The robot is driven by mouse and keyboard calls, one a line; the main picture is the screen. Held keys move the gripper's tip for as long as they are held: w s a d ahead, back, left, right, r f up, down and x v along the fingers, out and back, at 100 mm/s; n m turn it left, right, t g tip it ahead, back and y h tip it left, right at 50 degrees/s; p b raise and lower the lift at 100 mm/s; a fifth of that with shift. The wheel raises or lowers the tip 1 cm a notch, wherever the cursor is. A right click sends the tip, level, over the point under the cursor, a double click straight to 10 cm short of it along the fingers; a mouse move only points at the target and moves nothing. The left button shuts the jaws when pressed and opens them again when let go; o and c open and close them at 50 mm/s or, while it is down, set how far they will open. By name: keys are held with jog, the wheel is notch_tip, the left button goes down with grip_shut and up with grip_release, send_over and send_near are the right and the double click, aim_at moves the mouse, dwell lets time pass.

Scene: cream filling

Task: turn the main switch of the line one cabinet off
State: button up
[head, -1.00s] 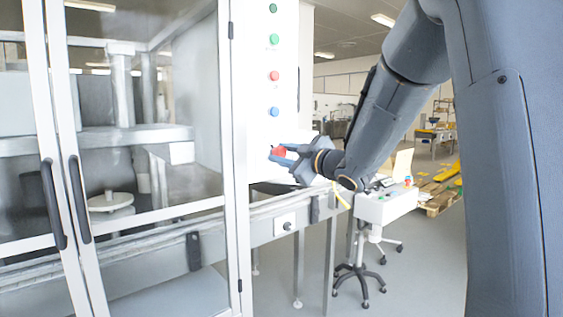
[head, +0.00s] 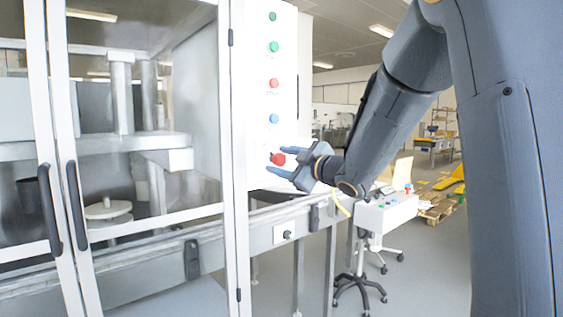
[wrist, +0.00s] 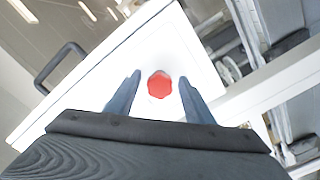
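The white cabinet panel (head: 262,100) stands left of my arm in the head view. Low on it is a red knob (head: 278,159), which I take for the main switch. In the wrist view the lobed red knob (wrist: 159,85) is seen face-on against the white panel. My gripper (head: 276,160) is at the panel with its fingers apart, one above and one below the knob. In the wrist view the open fingers (wrist: 159,92) stand on both sides of it with clear gaps. I cannot tell how deep the fingers reach around it.
Above the knob are a blue button (head: 274,118), a red button (head: 274,83) and green buttons (head: 273,46). A glazed machine enclosure (head: 140,150) stands at left. A conveyor rail (head: 265,225) runs below the panel. A white wheeled stand (head: 385,212) is behind my gripper.

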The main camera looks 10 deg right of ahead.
jog(key=b+v, duration=0.1)
jog(key=v, duration=0.7)
jog(key=shift+w, duration=0.1)
dwell(0.4)
